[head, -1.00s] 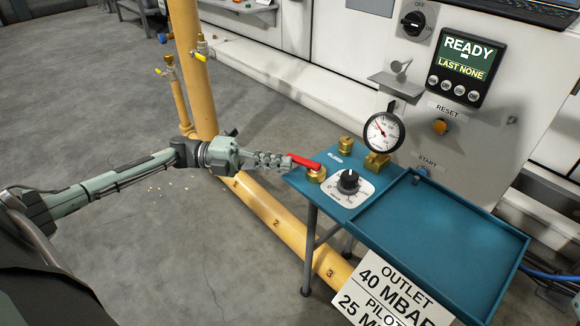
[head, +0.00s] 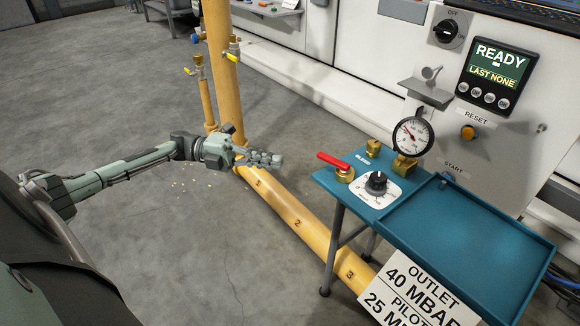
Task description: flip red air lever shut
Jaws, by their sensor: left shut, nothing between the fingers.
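The red lever (head: 333,160) sits on a brass valve (head: 345,175) at the left corner of the blue bench (head: 440,230). Its handle points left and slightly back from the valve, out past the bench edge. My left gripper (head: 280,160) is shut and empty, to the left of the lever tip, with a clear gap between them. It hangs over the yellow floor pipe. My right gripper is not in view.
A black knob (head: 376,182), a brass fitting (head: 373,148) and a pressure gauge (head: 410,137) stand close to the lever. A vertical yellow pipe (head: 220,70) with small yellow-handled valves rises behind my left arm. A numbered yellow pipe (head: 300,222) runs along the floor. An outlet sign (head: 425,290) is in front.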

